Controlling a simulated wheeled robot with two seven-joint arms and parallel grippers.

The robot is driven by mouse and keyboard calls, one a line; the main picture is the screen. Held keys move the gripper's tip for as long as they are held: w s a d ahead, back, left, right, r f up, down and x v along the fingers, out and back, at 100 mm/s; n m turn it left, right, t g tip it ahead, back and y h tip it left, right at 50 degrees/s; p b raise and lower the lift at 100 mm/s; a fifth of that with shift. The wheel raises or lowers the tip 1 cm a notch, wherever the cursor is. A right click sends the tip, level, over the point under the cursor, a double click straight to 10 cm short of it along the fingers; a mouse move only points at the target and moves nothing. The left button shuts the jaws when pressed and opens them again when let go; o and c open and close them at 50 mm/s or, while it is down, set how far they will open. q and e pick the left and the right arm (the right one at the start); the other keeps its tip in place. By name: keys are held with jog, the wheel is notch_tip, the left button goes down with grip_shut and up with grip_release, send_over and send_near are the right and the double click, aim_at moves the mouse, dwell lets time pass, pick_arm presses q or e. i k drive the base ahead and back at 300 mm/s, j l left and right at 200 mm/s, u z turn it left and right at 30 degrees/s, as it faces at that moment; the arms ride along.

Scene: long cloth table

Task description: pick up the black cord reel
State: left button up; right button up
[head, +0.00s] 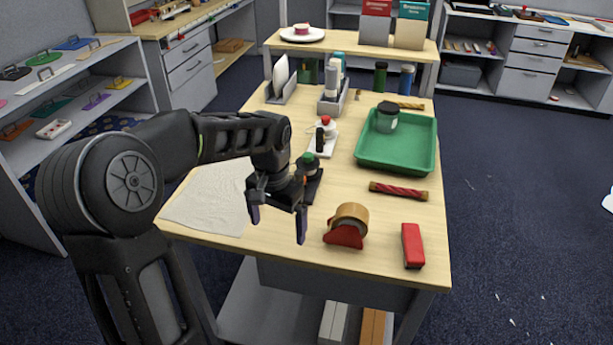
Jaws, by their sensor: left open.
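A black object with a green top (309,164) stands on the table just behind my left gripper, which hides part of it. It looks like the black cord reel, but I cannot tell its full shape. My left gripper (278,220) is open and empty, its fingers pointing down over the near part of the table. The gripper shows in front of and slightly left of the black object, and I cannot tell whether they touch. My right gripper is not in view.
A white-based item with a red top (326,134) stands behind the black object. A tape dispenser (346,228), red stapler (412,246) and red roll (398,191) lie to the right. A green tray (378,155) holds a jar (387,117). A pale cloth (208,197) lies left.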

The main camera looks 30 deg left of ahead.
aim_at(309, 193)
jog(key=i+j, duration=0.2)
jog(key=i, duration=0.2)
jog(key=i+j, duration=0.2)
jog(key=i, duration=0.2)
